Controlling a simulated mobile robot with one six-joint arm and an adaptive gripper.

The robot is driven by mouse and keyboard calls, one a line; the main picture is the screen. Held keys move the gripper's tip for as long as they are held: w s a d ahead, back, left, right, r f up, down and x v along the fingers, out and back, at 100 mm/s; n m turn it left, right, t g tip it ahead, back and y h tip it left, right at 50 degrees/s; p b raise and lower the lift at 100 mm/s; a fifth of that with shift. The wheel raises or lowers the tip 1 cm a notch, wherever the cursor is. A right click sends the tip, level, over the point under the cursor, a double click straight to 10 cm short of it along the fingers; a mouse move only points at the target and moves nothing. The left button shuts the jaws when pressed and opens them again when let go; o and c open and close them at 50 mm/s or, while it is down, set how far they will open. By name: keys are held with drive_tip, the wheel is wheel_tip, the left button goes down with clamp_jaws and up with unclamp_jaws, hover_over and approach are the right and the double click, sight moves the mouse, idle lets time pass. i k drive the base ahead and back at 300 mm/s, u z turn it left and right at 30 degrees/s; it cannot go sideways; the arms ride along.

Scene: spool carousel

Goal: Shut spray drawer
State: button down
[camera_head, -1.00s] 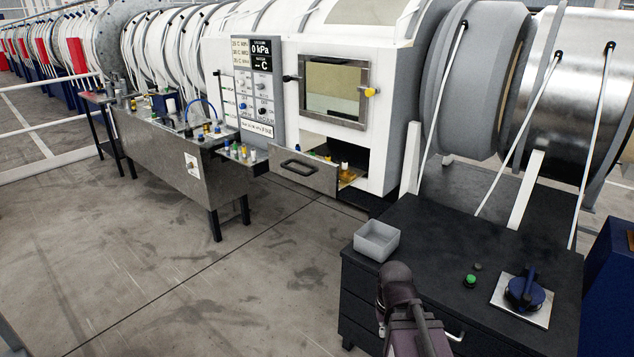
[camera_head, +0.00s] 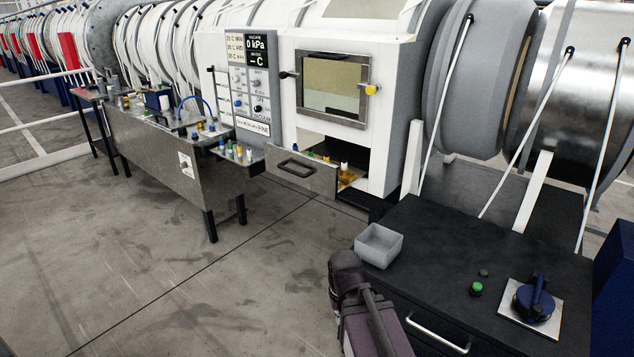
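The spray drawer (camera_head: 301,172) sticks out, open, from the white machine (camera_head: 394,110) below its window. Its grey front has a dark handle (camera_head: 295,168). Several small bottles, one with a white cap and amber body (camera_head: 346,175), stand inside it. A dark opening shows above the drawer. Part of my arm shows at the bottom of the view, well in front of the drawer and apart from it. I cannot make out my gripper's fingers.
A black cabinet (camera_head: 455,251) with a grey bin (camera_head: 379,245), a green button (camera_head: 476,288) and a blue-handled device (camera_head: 535,299) stands at the right. A metal bench (camera_head: 160,150) stands left of the drawer. The floor in front of the drawer is clear.

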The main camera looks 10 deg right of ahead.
sight(327, 180)
drive_tip(key=z, duration=0.25)
drive_tip(key=i, duration=1.1)
drive_tip(key=z, duration=0.1)
